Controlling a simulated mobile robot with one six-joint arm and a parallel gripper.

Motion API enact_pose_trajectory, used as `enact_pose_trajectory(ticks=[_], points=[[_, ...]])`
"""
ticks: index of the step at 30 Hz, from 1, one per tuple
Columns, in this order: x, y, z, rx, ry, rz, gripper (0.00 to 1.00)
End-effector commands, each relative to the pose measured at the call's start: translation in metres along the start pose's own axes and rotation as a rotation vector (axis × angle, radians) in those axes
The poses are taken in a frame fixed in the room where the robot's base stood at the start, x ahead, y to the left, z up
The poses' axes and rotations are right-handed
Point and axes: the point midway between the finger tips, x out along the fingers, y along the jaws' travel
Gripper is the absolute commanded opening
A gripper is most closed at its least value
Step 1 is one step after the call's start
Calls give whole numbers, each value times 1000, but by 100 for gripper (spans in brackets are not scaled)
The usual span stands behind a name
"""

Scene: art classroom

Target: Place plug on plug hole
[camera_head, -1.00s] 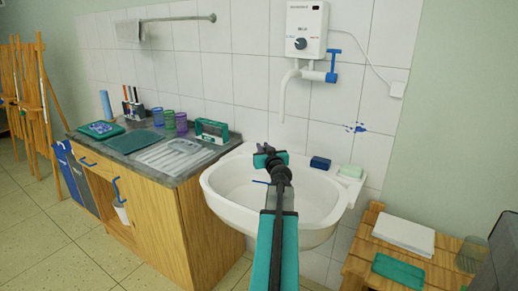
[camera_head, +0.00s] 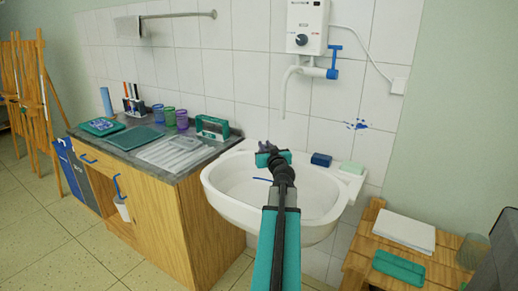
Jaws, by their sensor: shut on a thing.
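My gripper (camera_head: 268,154) is over the back part of the white washbasin (camera_head: 214,184), with my arm reaching in from the bottom of the picture. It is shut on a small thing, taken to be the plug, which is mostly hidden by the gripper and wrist. A thin blue strip (camera_head: 262,179) shows just left of my wrist against the bowl. I cannot tell what it belongs to. The plug hole is not visible; my arm covers the middle of the bowl.
A dark blue block (camera_head: 320,160) and a green soap bar (camera_head: 352,168) lie on the basin's back rim. The tap spout (camera_head: 284,92) hangs above, behind my gripper. A wooden cabinet (camera_head: 155,215) stands left, and a wooden bench (camera_head: 362,252) stands right.

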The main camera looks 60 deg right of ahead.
Motion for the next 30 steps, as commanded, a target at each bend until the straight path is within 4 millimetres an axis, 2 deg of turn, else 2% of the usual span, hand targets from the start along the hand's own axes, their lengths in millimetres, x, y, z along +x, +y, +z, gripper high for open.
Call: enact_pose_trajectory(ticks=[8, 14, 20, 30], points=[[0, -1, -1, 0, 0, -2, 0], [4, -18, -10, -1, 0, -22, 0], [12, -58, -22, -2, -1, -71, 0], [19, -148, -37, -8, -1, -181, 0]])
